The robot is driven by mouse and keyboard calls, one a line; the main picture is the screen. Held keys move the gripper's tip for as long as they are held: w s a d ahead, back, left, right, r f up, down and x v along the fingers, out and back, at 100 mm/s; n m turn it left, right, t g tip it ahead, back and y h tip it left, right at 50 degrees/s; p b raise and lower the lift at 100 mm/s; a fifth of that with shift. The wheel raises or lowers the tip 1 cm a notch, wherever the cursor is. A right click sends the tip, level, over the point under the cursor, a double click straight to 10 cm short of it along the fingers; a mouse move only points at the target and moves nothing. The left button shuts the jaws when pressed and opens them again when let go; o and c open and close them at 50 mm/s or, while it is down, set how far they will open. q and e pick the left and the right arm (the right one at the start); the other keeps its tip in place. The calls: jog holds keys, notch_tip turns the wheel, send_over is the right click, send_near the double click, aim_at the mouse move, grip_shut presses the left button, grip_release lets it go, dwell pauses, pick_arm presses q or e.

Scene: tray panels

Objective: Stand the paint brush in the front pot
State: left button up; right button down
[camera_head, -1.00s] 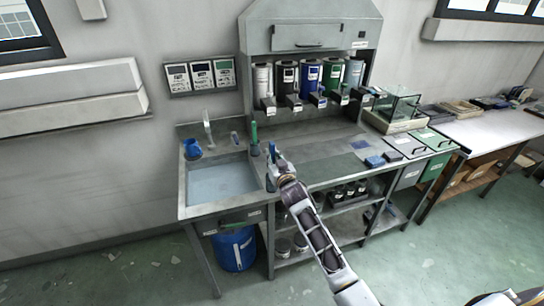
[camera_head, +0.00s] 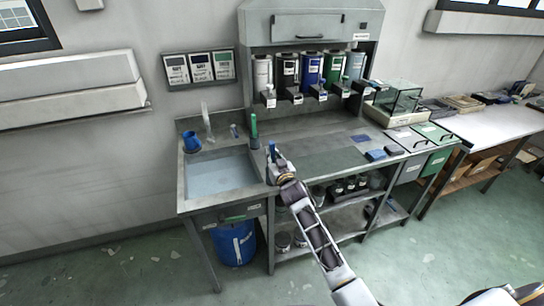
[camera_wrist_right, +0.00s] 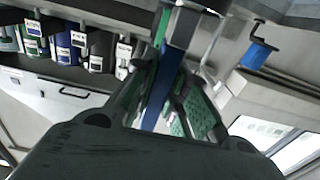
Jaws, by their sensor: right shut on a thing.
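My right gripper (camera_head: 277,168) is at the right rim of the sink, shut on a blue paint brush (camera_head: 272,150). The brush's upper part shows above the fingers in the head view. In the right wrist view the blue brush (camera_wrist_right: 166,85) runs as a strip between the two fingers. A green brush (camera_head: 254,124) stands upright in a dark pot (camera_head: 254,144) just behind the gripper. I cannot make out the front pot; the gripper may cover it. The blue brush's lower end is hidden. My left gripper is not in view.
Several paint canisters (camera_head: 310,70) hang behind. The bench top (camera_head: 330,160) to the right is mostly clear, with blue sponges (camera_head: 376,155) farther right.

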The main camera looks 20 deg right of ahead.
jog(key=c, duration=1.3)
grip_release()
jog(key=shift+c, duration=0.2)
jog(key=s, duration=1.2)
jog(key=shift+d, duration=0.25)
jog(key=shift+n, duration=0.4)
dwell(0.3)
